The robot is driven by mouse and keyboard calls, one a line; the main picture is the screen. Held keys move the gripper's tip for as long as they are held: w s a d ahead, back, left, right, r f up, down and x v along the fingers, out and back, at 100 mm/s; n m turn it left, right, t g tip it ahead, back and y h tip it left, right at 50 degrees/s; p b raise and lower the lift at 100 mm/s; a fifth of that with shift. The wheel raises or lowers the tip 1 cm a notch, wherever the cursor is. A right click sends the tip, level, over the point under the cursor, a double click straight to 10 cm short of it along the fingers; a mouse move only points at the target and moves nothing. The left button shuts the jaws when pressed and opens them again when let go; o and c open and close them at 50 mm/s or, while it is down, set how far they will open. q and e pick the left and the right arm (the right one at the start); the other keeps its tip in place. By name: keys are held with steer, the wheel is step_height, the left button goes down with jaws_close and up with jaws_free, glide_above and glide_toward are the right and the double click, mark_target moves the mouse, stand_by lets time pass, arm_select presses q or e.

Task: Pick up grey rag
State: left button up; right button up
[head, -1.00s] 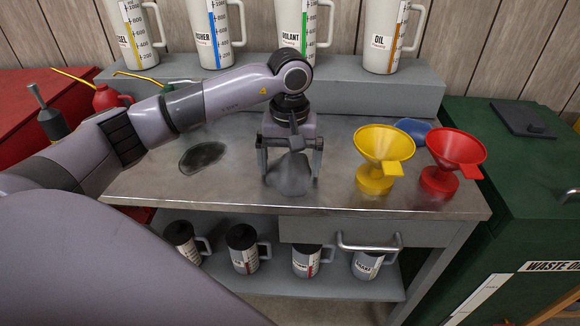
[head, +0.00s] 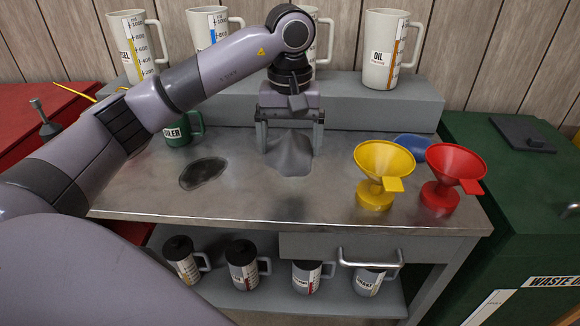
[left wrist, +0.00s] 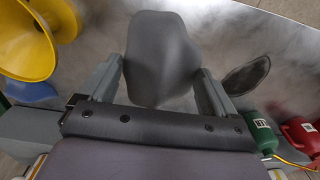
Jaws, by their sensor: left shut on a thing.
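The grey rag (head: 291,155) hangs bunched below my left gripper (head: 290,145) in the head view, over the back middle of the metal workbench. The gripper points down with one finger on each side of the rag. In the left wrist view the rag (left wrist: 160,52) fills the space between the two fingers of my left gripper (left wrist: 158,78), which are shut on it. How far its lower edge is above the benchtop is hard to tell. My right gripper is not in view.
A yellow funnel (head: 382,165) and a red funnel (head: 455,170) stand at the bench's right. A dark patch (head: 203,172) lies on the left of the metal top (head: 260,205). White jugs (head: 388,50) line the back shelf. A green can (head: 182,130) stands behind my arm.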

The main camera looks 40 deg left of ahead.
mark_target(290, 136)
arm_select(q)
step_height(290, 136, up, 11)
steer(key=p, duration=0.2)
steer(key=shift+p, duration=0.3)
steer(key=o, duration=0.5)
steer(key=shift+c, duration=0.2)
steer(key=c, duration=0.3)
steer(key=shift+f, duration=0.1)
steer(key=shift+c, duration=0.2)
